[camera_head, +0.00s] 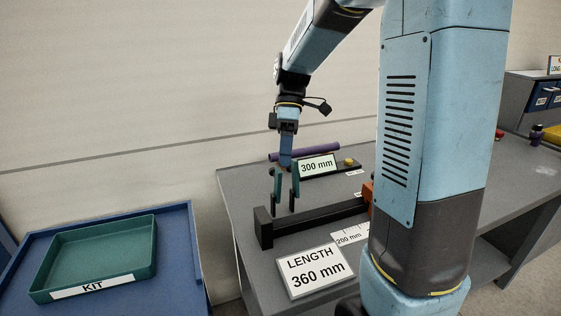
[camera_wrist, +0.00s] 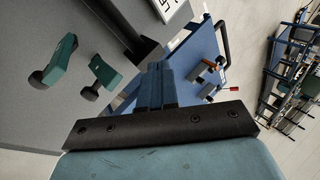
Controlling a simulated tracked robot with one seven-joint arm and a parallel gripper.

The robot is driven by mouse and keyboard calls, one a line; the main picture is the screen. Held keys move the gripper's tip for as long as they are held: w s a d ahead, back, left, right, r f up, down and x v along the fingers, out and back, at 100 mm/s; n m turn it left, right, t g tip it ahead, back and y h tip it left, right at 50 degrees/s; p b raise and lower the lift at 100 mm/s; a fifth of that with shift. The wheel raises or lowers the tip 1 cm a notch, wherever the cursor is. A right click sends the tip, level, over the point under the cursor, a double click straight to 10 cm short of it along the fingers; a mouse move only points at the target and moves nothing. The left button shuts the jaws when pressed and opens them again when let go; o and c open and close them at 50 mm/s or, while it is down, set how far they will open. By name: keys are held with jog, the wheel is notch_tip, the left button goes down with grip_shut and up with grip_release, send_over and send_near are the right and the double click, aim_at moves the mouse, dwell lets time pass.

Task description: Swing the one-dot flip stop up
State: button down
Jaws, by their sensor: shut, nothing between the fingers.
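Two green flip stops with dark lower parts stand near the black rail (camera_head: 310,217) on the grey bench: a left one (camera_head: 277,181) and a right one (camera_head: 295,178). Both look roughly upright in the head view. In the wrist view one green stop (camera_wrist: 57,60) is at the left and the other (camera_wrist: 104,72) is nearer the fingers; I cannot read their dots. My gripper (camera_head: 285,163) is shut and empty, just above and beside the stops, its tips close to the right one. Its blue fingers (camera_wrist: 157,84) are together in the wrist view. Contact cannot be told.
A sign reading 360 mm (camera_head: 316,272) and a 200 mm scale (camera_head: 351,234) lie in front of the rail. Behind are a 300 mm sign (camera_head: 317,167) and a purple rod (camera_head: 318,151). A green KIT tray (camera_head: 140,270) sits on a blue table at left.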

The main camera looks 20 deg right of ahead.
aim_at(274, 171)
jog(key=w+d+r+n+t+y, duration=0.25)
jog(key=w+d+n+t, duration=0.2)
jog(key=t, duration=0.45)
jog(key=shift+n+h, duration=0.25)
jog(key=shift+h, duration=0.1)
jog(key=x, duration=0.9)
jog(key=shift+s+a, duration=0.25)
jog(key=shift+a, duration=0.05)
jog(key=w+g, duration=0.1)
jog(key=w, duration=0.1)
jog(key=w+g, duration=0.1)
jog(key=w, duration=0.1)
jog(key=shift+a+f+g, duration=0.15)
jog(key=shift+f+g, duration=0.25)
